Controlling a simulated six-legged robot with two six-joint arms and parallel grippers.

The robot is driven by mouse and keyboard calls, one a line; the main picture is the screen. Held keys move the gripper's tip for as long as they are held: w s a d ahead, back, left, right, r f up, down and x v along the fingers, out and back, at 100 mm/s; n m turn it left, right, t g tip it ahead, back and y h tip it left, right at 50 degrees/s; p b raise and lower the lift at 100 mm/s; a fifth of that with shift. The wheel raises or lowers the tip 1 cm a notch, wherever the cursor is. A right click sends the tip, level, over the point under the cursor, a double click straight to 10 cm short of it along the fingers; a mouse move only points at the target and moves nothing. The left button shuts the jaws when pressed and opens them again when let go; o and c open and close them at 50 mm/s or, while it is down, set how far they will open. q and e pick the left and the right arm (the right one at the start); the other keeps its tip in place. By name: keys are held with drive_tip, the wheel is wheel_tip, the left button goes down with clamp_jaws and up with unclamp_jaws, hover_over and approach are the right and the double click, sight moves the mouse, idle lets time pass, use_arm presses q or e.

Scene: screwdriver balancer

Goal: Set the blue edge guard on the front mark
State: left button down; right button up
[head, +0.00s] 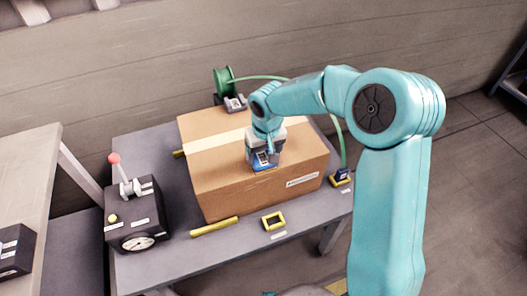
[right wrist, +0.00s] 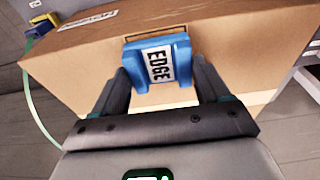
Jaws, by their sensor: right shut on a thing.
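The blue edge guard (head: 264,166), labelled EDGE, is at the front top edge of the cardboard box (head: 240,198). My right gripper (head: 262,150) is shut on it from above. In the right wrist view the guard (right wrist: 178,60) sits between the two dark fingers of my right gripper (right wrist: 160,80), with box cardboard behind and below it. I cannot tell whether it touches the box. The front mark is not clearly visible; a thin dark line shows beside the guard in the wrist view. My left gripper is not in view.
A yellow frame (head: 273,221) and a yellow bar (head: 214,227) lie on the table (head: 185,245) before the box. A dark press with a gauge (head: 138,215) stands left. A green spool (head: 224,80) with strap is behind; a blue-yellow tool (head: 341,177) sits right.

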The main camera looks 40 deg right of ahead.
drive_tip(key=shift+f+b, duration=0.5)
drive_tip(key=shift+b, duration=0.15)
idle(1.0)
drive_tip(key=o, duration=1.1)
drive_tip(key=shift+o, duration=0.2)
wheel_tip(320, 180, up, 16)
drive_tip(key=s+p, duration=0.1)
drive_tip(key=s, duration=0.1)
drive_tip(key=shift+s+a+r, duration=0.15)
drive_tip(key=shift+s+a, duration=0.05)
drive_tip(key=shift+a, duration=0.15)
